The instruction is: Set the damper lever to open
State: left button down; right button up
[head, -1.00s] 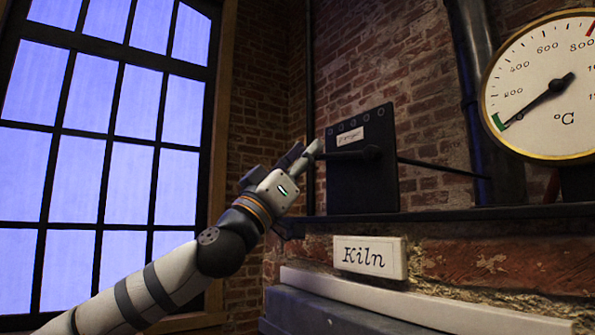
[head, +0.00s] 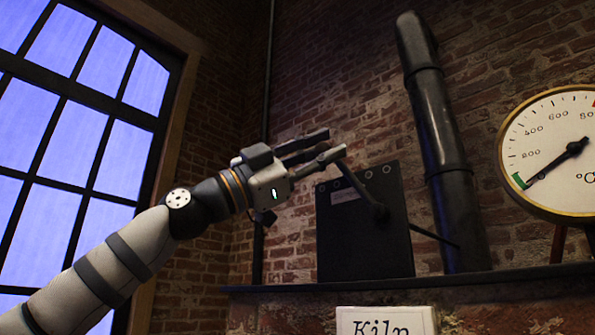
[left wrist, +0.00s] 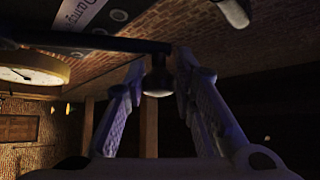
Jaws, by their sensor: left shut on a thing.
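The damper lever (head: 357,184) is a dark bar pivoting on a dark metal plate (head: 345,245) on the brick wall. It slants up and to the left from its pivot. My left gripper (head: 333,143) is shut on the lever's outer end, above the plate's upper left corner. In the left wrist view the dark lever (left wrist: 105,43) comes in from the left, and its rounded end (left wrist: 158,82) sits between the two fingers. The plate's small label (head: 345,195) is in shadow and unreadable in the head view. My right gripper is not in view.
A dark vertical pipe (head: 437,150) stands right of the plate, with a thin rod reaching towards it. A round dial gauge (head: 560,150) hangs at the right. A dark ledge (head: 480,284) and a Kiln sign (head: 385,320) are below. A tall window is at the left.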

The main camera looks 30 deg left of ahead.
pick_arm(q)
jog(key=s+d+r+m+g+p, duration=0.1)
jog(key=d+r+m+g+p, duration=0.1)
jog(key=d+m+g+p, duration=0.1)
jog(key=shift+s+d+m+g+y, duration=0.4)
jog(key=shift+d+m+g, duration=0.5)
jog(key=shift+d+m, duration=0.6)
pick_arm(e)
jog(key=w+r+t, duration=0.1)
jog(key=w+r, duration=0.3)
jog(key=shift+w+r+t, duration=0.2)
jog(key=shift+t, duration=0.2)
pick_arm(q)
jog(key=shift+w+a+f, duration=0.1)
jog(key=shift+a, duration=0.1)
jog(key=c, duration=1.3)
grip_release()
jog(key=shift+d, duration=0.1)
jog(key=shift+c, duration=0.2)
